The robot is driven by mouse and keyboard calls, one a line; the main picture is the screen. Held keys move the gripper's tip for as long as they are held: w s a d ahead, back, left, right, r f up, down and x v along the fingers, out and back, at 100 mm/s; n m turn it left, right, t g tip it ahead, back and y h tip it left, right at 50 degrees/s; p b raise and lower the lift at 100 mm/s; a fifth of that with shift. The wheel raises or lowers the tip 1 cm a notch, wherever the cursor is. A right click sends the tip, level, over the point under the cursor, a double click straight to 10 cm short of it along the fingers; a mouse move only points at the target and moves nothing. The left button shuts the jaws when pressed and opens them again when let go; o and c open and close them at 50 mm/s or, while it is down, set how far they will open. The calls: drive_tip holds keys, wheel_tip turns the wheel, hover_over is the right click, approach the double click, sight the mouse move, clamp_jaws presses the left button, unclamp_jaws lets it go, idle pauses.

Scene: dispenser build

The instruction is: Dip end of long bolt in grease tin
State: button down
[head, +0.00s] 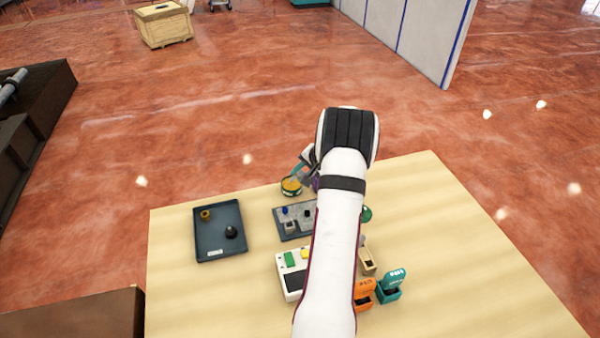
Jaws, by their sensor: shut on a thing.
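The grease tin (291,188), a small round tin with yellow contents, stands near the far edge of the wooden table. My gripper (299,176) is just above and to the right of the tin, partly hidden behind my white arm. It is shut on a thin piece, which I take for the long bolt. The bolt is too small and too covered to make out. I cannot tell whether its end touches the grease.
A dark tray (205,245) with a brass nut-like part and a black knob lies at the left. A grey tray (283,234) with small parts sits below the tin. A white device (284,264), an orange bin (363,290) and a teal bin (391,286) stand nearer. The table's right side is clear.

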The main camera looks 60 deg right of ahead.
sight(300, 171)
drive_tip(key=shift+f, duration=0.55)
idle(0.9)
drive_tip(key=shift+r, duration=3.55)
